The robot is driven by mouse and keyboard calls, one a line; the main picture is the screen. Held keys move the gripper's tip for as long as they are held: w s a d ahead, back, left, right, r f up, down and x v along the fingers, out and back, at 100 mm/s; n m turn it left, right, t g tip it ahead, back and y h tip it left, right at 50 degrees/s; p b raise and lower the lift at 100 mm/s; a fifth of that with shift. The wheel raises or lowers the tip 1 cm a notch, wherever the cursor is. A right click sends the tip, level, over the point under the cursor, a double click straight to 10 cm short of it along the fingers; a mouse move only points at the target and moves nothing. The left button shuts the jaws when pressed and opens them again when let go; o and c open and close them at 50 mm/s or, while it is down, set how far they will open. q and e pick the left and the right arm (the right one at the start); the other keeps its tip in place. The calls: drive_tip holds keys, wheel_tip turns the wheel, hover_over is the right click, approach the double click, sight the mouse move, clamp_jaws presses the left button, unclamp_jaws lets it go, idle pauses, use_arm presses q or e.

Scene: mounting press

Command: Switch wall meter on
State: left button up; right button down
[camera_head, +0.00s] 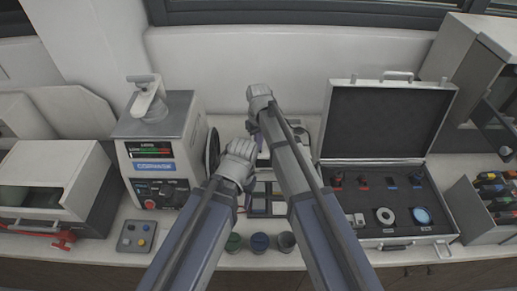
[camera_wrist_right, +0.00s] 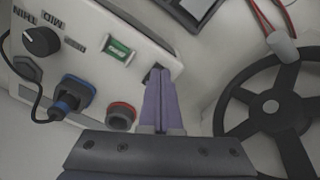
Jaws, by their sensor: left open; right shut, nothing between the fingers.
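The wall meter seems to be the white box (camera_wrist_right: 70,40) with a black knob and "THIN" and "MID" labels, in the upper left of the right wrist view. A green rocker switch (camera_wrist_right: 118,51) sits on its face, with a blue plug (camera_wrist_right: 72,95) and a red-ringed socket (camera_wrist_right: 121,115) below. My right gripper (camera_wrist_right: 160,75) is shut and empty, its purple fingertips at the box's right edge by a small dark part; contact is unclear. In the head view my arms largely hide this area. My left gripper (camera_head: 243,155) is open, left of my right arm.
A handwheel (camera_wrist_right: 270,105) and red leads are right of the fingers. In the head view, the mounting press (camera_head: 155,150) stands left, an open case (camera_head: 385,150) right, and several small cups (camera_head: 260,242) at the front edge. A button box (camera_head: 137,236) lies front left.

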drive_tip(key=shift+f, duration=0.25)
drive_tip(key=shift+r, duration=0.1)
wheel_tip(320, 180, up, 7)
drive_tip(key=p, duration=0.6)
drive_tip(key=shift+p, duration=0.4)
drive_tip(key=shift+s+f, duration=0.2)
drive_tip(key=shift+s, duration=0.05)
drive_tip(key=s+d+f+b, duration=0.2)
drive_tip(key=s, duration=0.5)
drive_tip(key=s+d+f+m+b, duration=0.1)
drive_tip(key=s+d+f+b, duration=0.1)
drive_tip(key=s, duration=0.6)
drive_tip(key=s+d+f+m+h+b, duration=0.1)
drive_tip(key=s+d+f+b, duration=0.1)
drive_tip(key=s, duration=0.5)
drive_tip(key=shift+s, duration=0.25)
